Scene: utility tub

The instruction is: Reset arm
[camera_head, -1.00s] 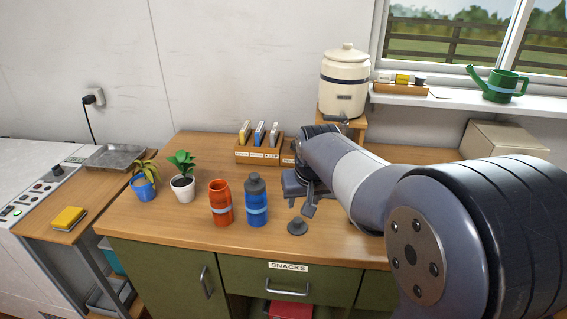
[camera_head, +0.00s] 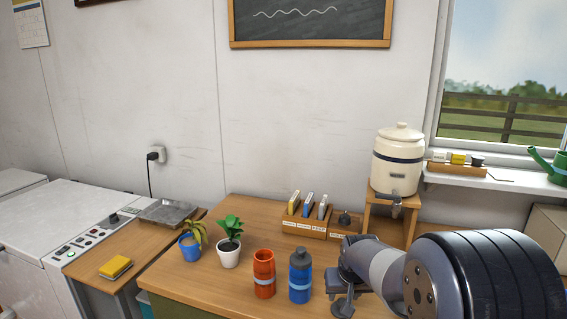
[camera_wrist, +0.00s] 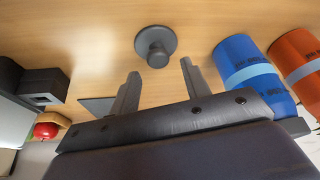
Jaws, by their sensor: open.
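My gripper (camera_head: 343,300) is low over the wooden counter, to the right of the bottles in the head view. In the wrist view my gripper (camera_wrist: 159,67) is open, with its two fingers apart and nothing between them. A round grey cap with a knob (camera_wrist: 155,45) lies on the counter beyond the fingertips. The blue bottle with a grey top (camera_head: 300,277) stands upright; it shows in the wrist view (camera_wrist: 246,70) right of the fingers. The open-topped orange bottle (camera_head: 264,274) stands left of it. My arm hides the counter's right part.
Two potted plants stand left of the bottles, one in a white pot (camera_head: 229,254), one in a blue pot (camera_head: 190,247). A wooden file holder (camera_head: 305,226) and a cream dispenser (camera_head: 397,160) on a stand (camera_head: 377,219) are behind. A yellow sponge (camera_head: 115,267) lies far left.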

